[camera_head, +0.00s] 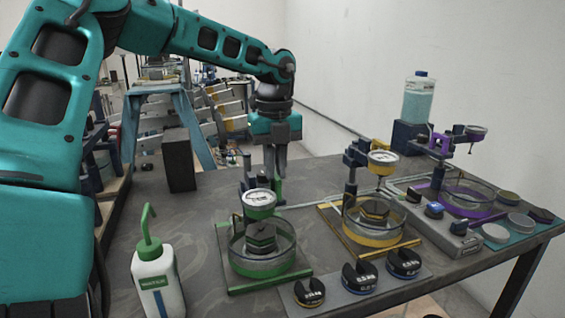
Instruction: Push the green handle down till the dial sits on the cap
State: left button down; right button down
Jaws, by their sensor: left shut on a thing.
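The green lever frame stands on the table, with its green-rimmed dial (260,200) low over the dark cap (261,232) in a round glass dish (287,250). The dial's lower edge shows right at the top of the cap; I cannot tell whether they touch. My left gripper (275,172) points down behind the dial, with its fingers closed at the green handle (278,190). The fingers hide most of the handle. My right gripper is not in view.
A yellow lever frame (382,162) and a purple one (466,135) stand to the right, their dials raised. A green-capped bottle (156,275) is front left. Black weights (360,276) lie in front. A dark block (179,160) stands at the back left.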

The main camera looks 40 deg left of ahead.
pick_arm(q)
jog(key=shift+s+d+f, duration=0.1)
jog(key=shift+f, duration=0.15)
jog(key=c, duration=1.4)
grip_release()
jog(key=shift+f, duration=0.1)
jog(key=shift+o, duration=1.2)
notch_tip(320, 180, up, 13)
jog(key=p, duration=0.1)
jog(key=shift+p, duration=0.3)
